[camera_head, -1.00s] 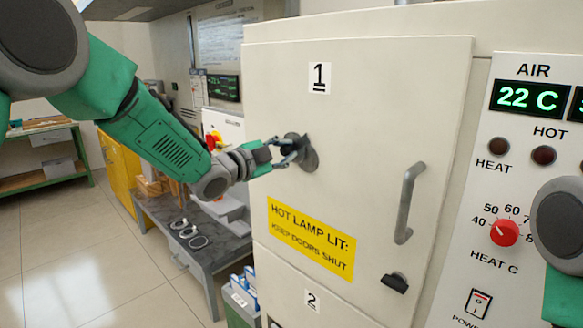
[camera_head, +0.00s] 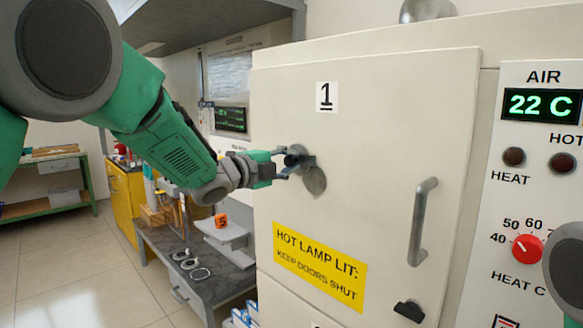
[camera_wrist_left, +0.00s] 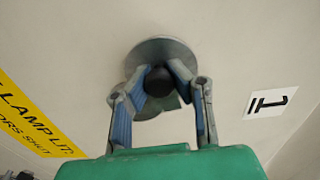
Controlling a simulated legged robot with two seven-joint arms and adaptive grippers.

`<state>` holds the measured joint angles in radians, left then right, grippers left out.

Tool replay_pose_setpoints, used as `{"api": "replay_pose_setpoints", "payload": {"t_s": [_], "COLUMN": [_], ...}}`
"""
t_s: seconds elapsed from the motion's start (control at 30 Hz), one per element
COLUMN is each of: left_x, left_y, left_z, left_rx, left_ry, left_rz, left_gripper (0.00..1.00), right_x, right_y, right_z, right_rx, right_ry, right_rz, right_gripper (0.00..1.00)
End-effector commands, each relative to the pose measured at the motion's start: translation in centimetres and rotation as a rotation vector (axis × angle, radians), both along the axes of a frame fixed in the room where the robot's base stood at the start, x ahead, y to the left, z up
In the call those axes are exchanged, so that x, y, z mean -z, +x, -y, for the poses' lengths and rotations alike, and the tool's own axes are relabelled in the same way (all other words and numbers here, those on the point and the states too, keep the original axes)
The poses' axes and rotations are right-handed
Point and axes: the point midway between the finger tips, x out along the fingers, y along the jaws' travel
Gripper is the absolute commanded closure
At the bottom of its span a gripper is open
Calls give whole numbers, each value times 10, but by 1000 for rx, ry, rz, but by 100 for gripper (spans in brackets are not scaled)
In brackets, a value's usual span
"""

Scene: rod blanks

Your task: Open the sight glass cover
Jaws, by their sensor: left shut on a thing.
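The sight glass cover is round grey metal on the cream door marked 1. In the head view, a grey disc (camera_head: 315,181) lies against the door, and a smaller grey piece stands at its upper left by my fingertips. My left gripper (camera_head: 289,164) is shut on the cover's dark knob there. In the left wrist view, the dark knob (camera_wrist_left: 158,80) sits between the two fingers (camera_wrist_left: 157,88), with the round grey disc (camera_wrist_left: 160,50) behind it. I cannot tell whether the glass is uncovered. My right gripper is out of view.
A grey door handle (camera_head: 422,222) and a black latch (camera_head: 409,311) are right of the cover. A yellow warning label (camera_head: 319,267) is below it. A control panel with a red dial (camera_head: 527,248) is at right. A grey bench (camera_head: 205,270) stands at lower left.

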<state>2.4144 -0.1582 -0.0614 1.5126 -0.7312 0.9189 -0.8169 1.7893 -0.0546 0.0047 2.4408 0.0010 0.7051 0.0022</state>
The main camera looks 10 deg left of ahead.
Motion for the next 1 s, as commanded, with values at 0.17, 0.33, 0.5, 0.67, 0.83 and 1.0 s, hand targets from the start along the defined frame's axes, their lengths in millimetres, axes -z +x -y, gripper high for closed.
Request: {"api": "replay_pose_setpoints", "payload": {"t_s": [0.17,0.33,0.5,0.67,0.83,1.0], "left_x": [-6,-6,-3,-1,-1,-1], "left_y": [0,0,1,2,-6,-32], "left_z": [0,0,0,0,-6,-25], "left_rx": [0,1,1,1,0,-2], "left_ry": [-5,-6,-4,-3,-1,-3], "left_rz": [10,10,5,0,0,0], "left_gripper": [100,75,58,58,58,58], "right_x": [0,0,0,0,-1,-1], "right_y": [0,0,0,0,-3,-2], "right_z": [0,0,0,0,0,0], "right_rx": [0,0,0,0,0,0], "right_ry": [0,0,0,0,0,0], "right_rz": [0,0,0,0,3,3], "right_gripper": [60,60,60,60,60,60]}}
